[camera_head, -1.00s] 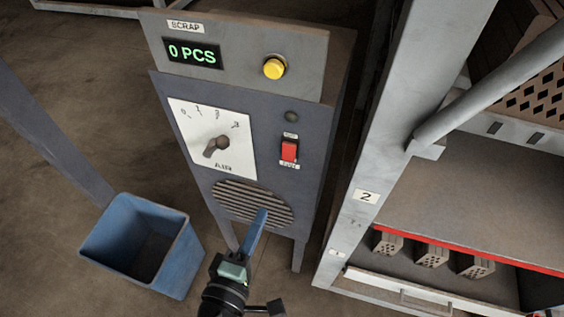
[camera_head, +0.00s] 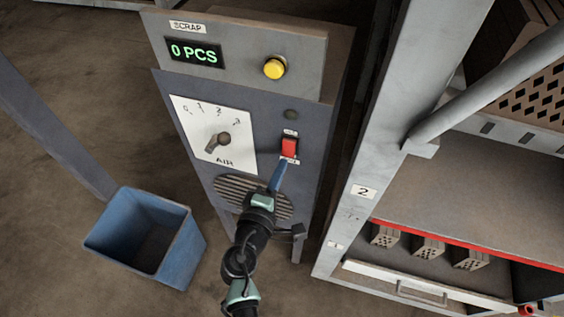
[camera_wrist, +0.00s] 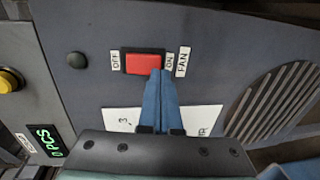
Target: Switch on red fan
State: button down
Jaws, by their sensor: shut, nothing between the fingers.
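The red fan switch (camera_head: 289,146) is a rocker on the front of the grey-blue machine cabinet. It also shows in the wrist view (camera_wrist: 143,63), between an OFF label (camera_wrist: 115,62) and an ON label (camera_wrist: 169,60), with a FAN label (camera_wrist: 183,62) beyond. My gripper (camera_head: 279,166) is shut and empty, its blue fingers just below the switch. In the wrist view the fingertips (camera_wrist: 161,73) overlap the switch's edge at the ON end. I cannot tell whether they touch it, or which side is pressed in. The small round lamp (camera_head: 291,115) above the switch is dark.
An AIR dial (camera_head: 218,142) is left of the switch, and a vent grille (camera_head: 236,187) is below. A yellow button (camera_head: 274,68) and a display (camera_head: 194,52) reading 0 PCS are above. A blue bin (camera_head: 180,255) stands at left; a rack post (camera_head: 385,130) rises at right.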

jog(key=shift+x, duration=0.8)
